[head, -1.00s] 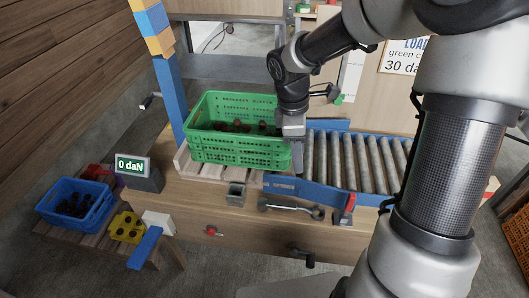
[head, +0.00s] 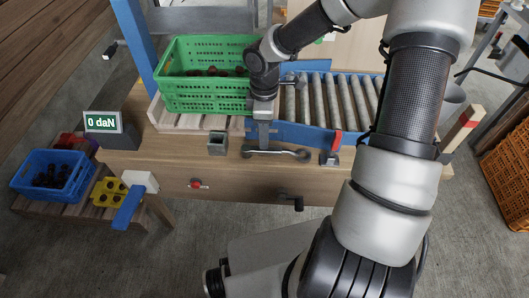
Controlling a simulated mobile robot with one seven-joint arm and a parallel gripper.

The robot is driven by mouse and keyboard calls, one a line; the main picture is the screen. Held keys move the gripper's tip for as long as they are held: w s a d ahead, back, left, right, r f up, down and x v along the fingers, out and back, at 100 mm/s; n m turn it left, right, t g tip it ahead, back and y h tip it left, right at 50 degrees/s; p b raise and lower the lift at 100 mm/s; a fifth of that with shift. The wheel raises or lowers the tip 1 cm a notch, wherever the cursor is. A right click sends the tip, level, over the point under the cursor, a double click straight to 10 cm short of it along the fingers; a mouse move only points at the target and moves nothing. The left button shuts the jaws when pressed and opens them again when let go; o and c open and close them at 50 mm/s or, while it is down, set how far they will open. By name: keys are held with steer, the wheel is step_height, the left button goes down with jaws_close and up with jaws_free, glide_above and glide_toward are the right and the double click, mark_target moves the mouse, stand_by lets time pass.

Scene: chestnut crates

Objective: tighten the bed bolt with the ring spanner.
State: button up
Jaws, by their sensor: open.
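The ring spanner (head: 282,154) lies along the front edge of the wooden bench, a grey bar with a ring at its right end. My gripper (head: 264,143) points down at the spanner's left half, with its fingers close to the bar. The fingers are open; whether they straddle the bar is too small to tell. I cannot pick out the bed bolt for certain.
A green crate (head: 205,100) with dark contents stands on slats left of the roller conveyor (head: 330,100). A grey square holder (head: 217,143) and a red lever (head: 335,141) flank the spanner. A display (head: 103,122) reads 0 daN. A blue crate (head: 42,185) sits lower left.

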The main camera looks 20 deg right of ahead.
mark_target(276, 153)
steer(key=f, duration=0.1)
steer(key=f+b, duration=0.1)
steer(key=f, duration=0.1)
steer(key=f+b, duration=0.1)
steer(key=f, duration=0.1)
steer(key=shift+s+a, duration=0.1)
steer(key=shift+s, duration=0.2)
jaws_close()
